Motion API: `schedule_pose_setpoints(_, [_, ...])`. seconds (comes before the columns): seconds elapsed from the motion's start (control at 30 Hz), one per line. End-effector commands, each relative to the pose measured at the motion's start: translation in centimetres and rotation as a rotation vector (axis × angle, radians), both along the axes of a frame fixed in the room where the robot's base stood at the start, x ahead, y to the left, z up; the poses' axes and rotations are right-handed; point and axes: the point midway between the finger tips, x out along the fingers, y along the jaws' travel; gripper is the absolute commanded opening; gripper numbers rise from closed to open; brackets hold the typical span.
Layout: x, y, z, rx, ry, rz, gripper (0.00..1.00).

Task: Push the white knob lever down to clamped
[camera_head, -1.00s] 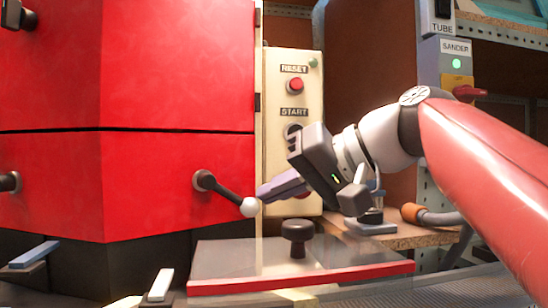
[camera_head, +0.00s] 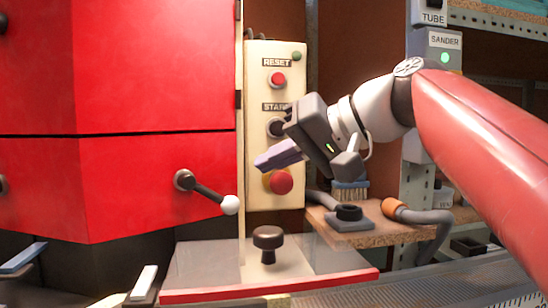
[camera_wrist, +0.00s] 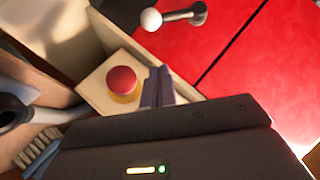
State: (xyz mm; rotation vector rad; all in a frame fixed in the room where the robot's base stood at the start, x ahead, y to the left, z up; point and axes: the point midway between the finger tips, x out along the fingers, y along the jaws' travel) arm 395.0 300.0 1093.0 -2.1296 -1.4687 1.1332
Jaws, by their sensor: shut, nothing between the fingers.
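The white knob lever (camera_head: 208,193) is a dark rod on the red cabinet front, slanting down to the right to its white ball (camera_head: 230,205). In the wrist view the lever's white ball (camera_wrist: 151,19) and rod show near the top. My gripper (camera_head: 262,164) is shut and empty, up and to the right of the ball, apart from it, in front of the control panel. In the wrist view its fingertips (camera_wrist: 157,72) are together beside the red mushroom button (camera_wrist: 122,80). No clamp label is visible.
The control panel (camera_head: 255,60) carries reset and start buttons and a red mushroom button (camera_head: 282,182). A clear guard with a red edge and black knob (camera_head: 267,238) lies below the lever. A wooden shelf (camera_head: 385,232) with a brush and hose is at right.

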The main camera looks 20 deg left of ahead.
Motion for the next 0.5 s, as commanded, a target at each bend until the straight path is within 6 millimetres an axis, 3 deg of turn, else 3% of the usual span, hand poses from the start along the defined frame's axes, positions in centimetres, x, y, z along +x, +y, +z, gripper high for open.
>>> schedule_pose_setpoints(0.3, [-0.6, -5.9, 2.6, 0.0, -0.001, -0.004, 0.0])
schedule_pose_setpoints(0.5, [-1.0, -8.4, 3.7, 0.001, 0.0, -0.001, 0.0])
